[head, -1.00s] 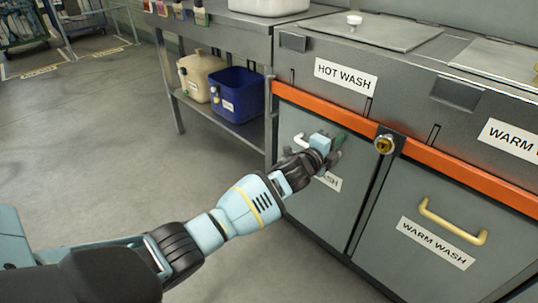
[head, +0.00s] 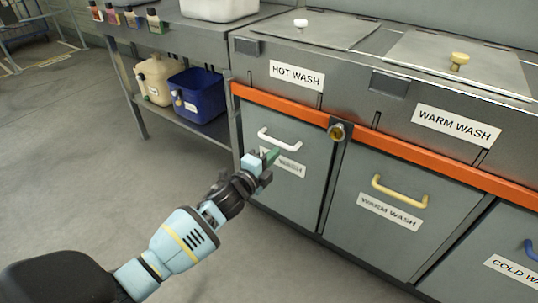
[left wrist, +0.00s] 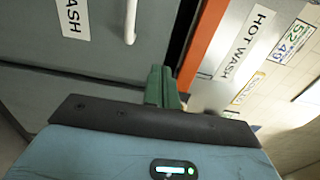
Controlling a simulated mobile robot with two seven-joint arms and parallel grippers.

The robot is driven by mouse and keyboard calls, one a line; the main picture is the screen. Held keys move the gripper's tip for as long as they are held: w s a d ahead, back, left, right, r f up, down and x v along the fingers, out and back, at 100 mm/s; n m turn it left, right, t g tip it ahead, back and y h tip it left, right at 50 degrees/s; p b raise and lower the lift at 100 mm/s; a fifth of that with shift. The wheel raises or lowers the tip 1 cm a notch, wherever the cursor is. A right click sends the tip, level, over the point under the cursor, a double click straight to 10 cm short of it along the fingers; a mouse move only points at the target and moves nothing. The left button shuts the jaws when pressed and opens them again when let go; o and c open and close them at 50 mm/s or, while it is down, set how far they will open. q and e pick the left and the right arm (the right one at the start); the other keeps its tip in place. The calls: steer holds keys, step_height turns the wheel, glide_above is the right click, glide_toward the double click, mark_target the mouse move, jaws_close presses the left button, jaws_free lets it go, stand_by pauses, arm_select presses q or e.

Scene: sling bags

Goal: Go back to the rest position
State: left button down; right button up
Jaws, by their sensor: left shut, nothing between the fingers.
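My left gripper (head: 268,158) is in front of the hot wash drawer (head: 305,190) in the head view, just below and left of its white handle (head: 280,140). The left gripper's green fingers (left wrist: 163,88) are together in the left wrist view, with nothing between them. They appear apart from the handle (left wrist: 131,20). My right gripper is not in view.
The warm wash drawer (head: 400,240) has a yellow handle (head: 400,192). A blue bin (head: 197,95) and a beige jug (head: 154,80) stand on the low shelf. Open floor (head: 70,170) lies left.

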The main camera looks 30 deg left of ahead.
arm_select(q)
steer(key=shift+s, duration=0.5)
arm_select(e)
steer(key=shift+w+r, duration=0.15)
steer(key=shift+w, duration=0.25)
